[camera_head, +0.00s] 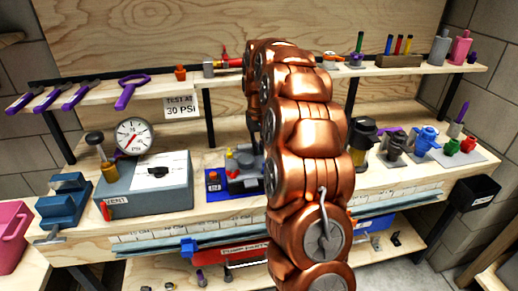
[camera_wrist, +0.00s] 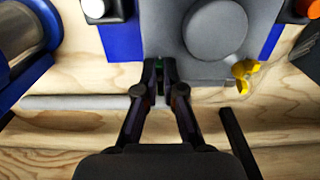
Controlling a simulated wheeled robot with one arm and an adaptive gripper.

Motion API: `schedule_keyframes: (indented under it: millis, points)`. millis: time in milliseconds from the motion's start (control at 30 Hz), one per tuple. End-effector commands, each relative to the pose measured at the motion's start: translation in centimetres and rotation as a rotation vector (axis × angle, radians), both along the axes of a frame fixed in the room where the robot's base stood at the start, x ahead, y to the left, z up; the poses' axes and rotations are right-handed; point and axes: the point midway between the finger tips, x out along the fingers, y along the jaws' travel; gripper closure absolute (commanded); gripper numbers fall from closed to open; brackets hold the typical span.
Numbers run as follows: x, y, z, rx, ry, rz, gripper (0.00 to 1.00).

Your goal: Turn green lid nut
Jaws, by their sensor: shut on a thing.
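My gripper (camera_wrist: 160,70) reaches in from the bottom of the wrist view, its two dark fingers close together at the edge of a grey housing (camera_wrist: 188,55). A small sliver of dark green, the green lid nut (camera_wrist: 160,88), shows between the fingers. They are shut on it and hide most of it. The housing has a round raised grey lid part (camera_wrist: 215,30) and a yellow wing nut (camera_wrist: 243,72) at its right corner. In the head view my copper arm hides the gripper and the nut; the grey housing (camera_head: 243,172) shows partly left of the arm.
The housing sits on a blue mat (camera_wrist: 122,40) on a wooden bench. A grey box (camera_head: 145,190) with a pressure gauge (camera_head: 133,136) stands left; a blue vise (camera_head: 67,203) is farther left. Several pump parts stand right of my arm. A tool shelf (camera_head: 215,75) runs behind.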

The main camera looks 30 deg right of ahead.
Motion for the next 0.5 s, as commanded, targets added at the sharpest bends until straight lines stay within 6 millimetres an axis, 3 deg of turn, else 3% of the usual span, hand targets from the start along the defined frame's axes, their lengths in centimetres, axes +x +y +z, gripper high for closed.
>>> schedule_keyframes:
  millis: [467, 500]
  points:
    - [0.19, -0.10, 0.26, -0.003, -0.008, -0.017, 1.00]
    - [0.19, -0.10, 0.26, -0.003, -0.008, -0.017, 0.92]
